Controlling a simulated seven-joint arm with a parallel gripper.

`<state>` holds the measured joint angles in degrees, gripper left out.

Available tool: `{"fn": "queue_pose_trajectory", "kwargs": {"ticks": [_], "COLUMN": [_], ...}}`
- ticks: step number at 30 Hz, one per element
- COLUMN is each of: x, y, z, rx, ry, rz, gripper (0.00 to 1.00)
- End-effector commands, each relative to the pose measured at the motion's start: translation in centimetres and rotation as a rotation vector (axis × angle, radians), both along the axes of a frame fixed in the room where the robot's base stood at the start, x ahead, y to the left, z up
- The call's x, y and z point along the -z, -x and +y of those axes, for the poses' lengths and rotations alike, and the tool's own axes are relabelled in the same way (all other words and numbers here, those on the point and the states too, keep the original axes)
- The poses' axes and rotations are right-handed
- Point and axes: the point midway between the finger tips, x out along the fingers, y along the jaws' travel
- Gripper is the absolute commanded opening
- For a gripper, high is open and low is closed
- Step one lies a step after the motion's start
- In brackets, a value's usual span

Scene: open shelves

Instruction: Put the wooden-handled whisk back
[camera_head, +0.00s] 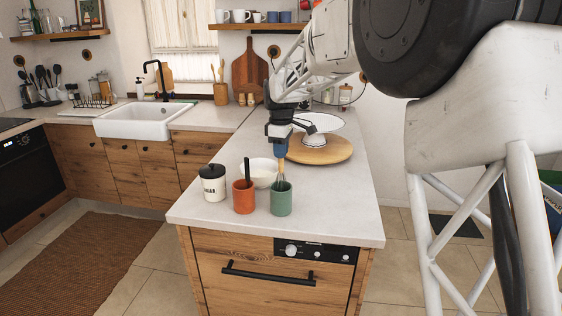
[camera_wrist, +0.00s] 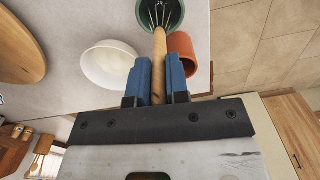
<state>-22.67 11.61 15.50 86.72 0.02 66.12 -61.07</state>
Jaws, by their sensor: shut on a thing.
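My gripper (camera_head: 280,149) is shut on the wooden handle of the whisk (camera_head: 281,168), above the front of the counter. In the wrist view the handle (camera_wrist: 159,45) lies between the two blue fingers, and the wires (camera_wrist: 158,14) are at the mouth of the green cup. The whisk looks near upright, wire end down. The green cup (camera_head: 281,203) stands near the counter's front edge and also shows in the wrist view (camera_wrist: 180,14). The wire ends are inside the cup; whether they touch its bottom is hidden.
Close left of the green cup stands an orange cup (camera_head: 244,200) with a dark-handled utensil. A white bowl (camera_head: 262,180) is behind it and a lidded white jar (camera_head: 212,187) further left. A round wooden board (camera_head: 335,153) with a white stand (camera_head: 318,128) lies behind. The counter's right front is clear.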

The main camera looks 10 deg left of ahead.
Motion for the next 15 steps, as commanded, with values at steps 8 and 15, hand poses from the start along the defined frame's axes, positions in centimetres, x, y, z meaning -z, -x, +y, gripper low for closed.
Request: {"fn": "queue_pose_trajectory", "kwargs": {"ticks": [8, 15], "x": [1.8, 3.7], "y": [0.1, 0.0], "z": [0.0, 0.0], "rx": [0.0, 0.0], "ry": [0.001, 0.0], "rz": [0.003, 0.001], "gripper": [0.0, 0.0]}}
